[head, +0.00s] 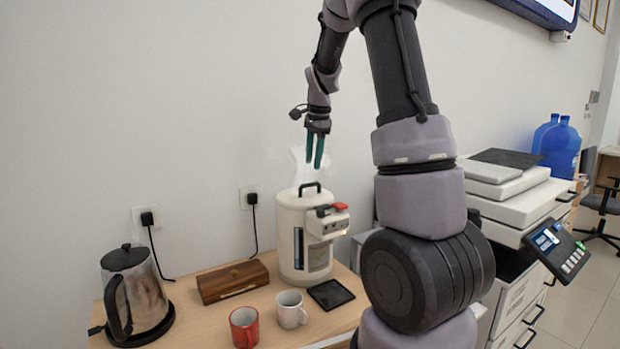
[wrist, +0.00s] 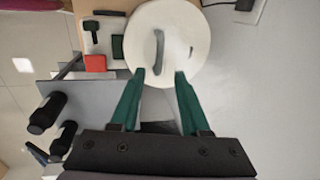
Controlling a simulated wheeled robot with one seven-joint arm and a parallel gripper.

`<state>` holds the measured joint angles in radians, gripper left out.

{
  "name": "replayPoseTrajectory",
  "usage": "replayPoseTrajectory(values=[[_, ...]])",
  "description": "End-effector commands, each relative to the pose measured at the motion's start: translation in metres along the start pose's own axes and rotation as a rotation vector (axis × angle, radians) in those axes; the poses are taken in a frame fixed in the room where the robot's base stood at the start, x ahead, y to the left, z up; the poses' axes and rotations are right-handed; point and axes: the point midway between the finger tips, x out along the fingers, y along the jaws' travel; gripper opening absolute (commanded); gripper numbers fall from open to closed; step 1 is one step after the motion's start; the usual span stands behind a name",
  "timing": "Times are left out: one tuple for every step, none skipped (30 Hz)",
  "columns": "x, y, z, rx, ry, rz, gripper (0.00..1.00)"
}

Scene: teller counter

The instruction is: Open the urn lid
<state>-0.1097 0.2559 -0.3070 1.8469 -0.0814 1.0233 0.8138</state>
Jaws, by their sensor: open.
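The cream urn (head: 292,232) stands upright at the back of the wooden counter. Its round lid (wrist: 178,22) sits shut on top, with a dark arched handle (head: 309,187). The handle also shows in the wrist view (wrist: 159,52), just beyond my fingertips. My gripper (head: 314,165) points down above the urn, with its green fingers apart and nothing between them. In the wrist view my gripper (wrist: 160,73) has its tips over the lid's near edge. A clear gap shows between the tips and the handle in the head view.
A wooden box (head: 233,281), a kettle (head: 134,295), a red mug (head: 244,327), a white mug (head: 291,309) and a black tray (head: 331,294) are on the counter. A red part (head: 340,206) tops the urn's front. Faint whitish vapour shows above the urn. The wall is close behind.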

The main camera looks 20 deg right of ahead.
Motion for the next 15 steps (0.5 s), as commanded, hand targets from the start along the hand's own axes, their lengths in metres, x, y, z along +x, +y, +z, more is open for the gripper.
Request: replayPoseTrajectory(values=[[0.011, 0.001, 0.0, 0.001, -0.001, 0.004, 0.46], [0.017, 0.001, 0.0, 0.001, 0.0, 0.004, 0.46], [0.025, 0.001, 0.0, 0.001, -0.001, 0.004, 0.46], [0.03, 0.001, 0.0, 0.001, -0.001, 0.004, 0.46], [0.035, 0.001, 0.0, 0.0, -0.001, 0.003, 0.46], [0.042, 0.001, 0.0, 0.001, -0.001, 0.003, 0.46], [0.046, 0.001, 0.0, 0.001, -0.001, 0.003, 0.46], [0.05, 0.001, 0.0, 0.0, -0.001, 0.002, 0.46], [0.054, 0.0, 0.0, 0.0, -0.001, 0.001, 0.46], [0.057, 0.0, 0.0, 0.0, -0.001, 0.001, 0.46], [0.059, 0.0, 0.0, 0.0, -0.001, 0.001, 0.46], [0.062, 0.0, 0.0, 0.0, -0.001, 0.0, 0.46], [0.063, 0.0, 0.0, 0.0, -0.001, 0.0, 0.46], [0.064, 0.0, 0.0, 0.0, -0.001, 0.0, 0.46], [0.065, 0.0, 0.0, 0.0, -0.001, 0.0, 0.46]])
